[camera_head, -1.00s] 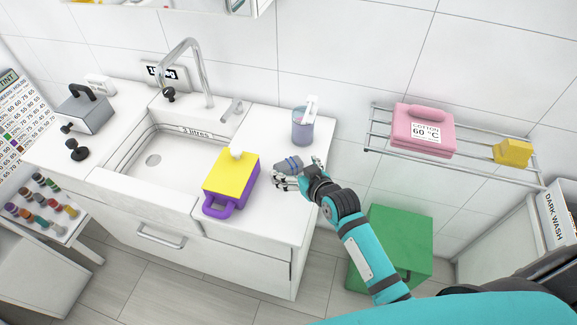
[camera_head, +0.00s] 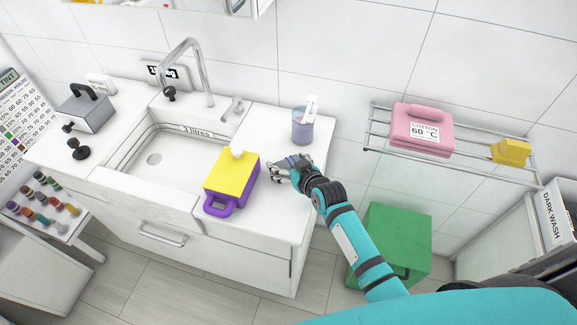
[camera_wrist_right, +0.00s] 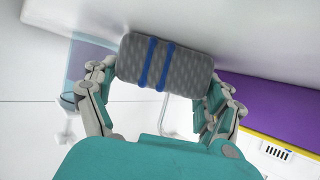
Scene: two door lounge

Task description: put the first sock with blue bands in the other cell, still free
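The sock with blue bands is a grey knitted roll (camera_wrist_right: 165,65) with two blue bands, lying on the white worktop (camera_head: 262,215) right of the sink. In the head view it is mostly hidden by my right gripper (camera_head: 287,169). In the right wrist view my right gripper (camera_wrist_right: 163,75) has its fingers spread, one at each end of the roll. A firm grip on it does not show. My left gripper is not in view. No cells can be made out in these frames.
A purple box with a yellow lid (camera_head: 235,173) stands close left of my right gripper. A bluish cup (camera_head: 302,130) stands behind it. A wall rack holds a pink case (camera_head: 422,130) and a yellow block (camera_head: 510,151). A green bin (camera_head: 400,240) stands on the floor.

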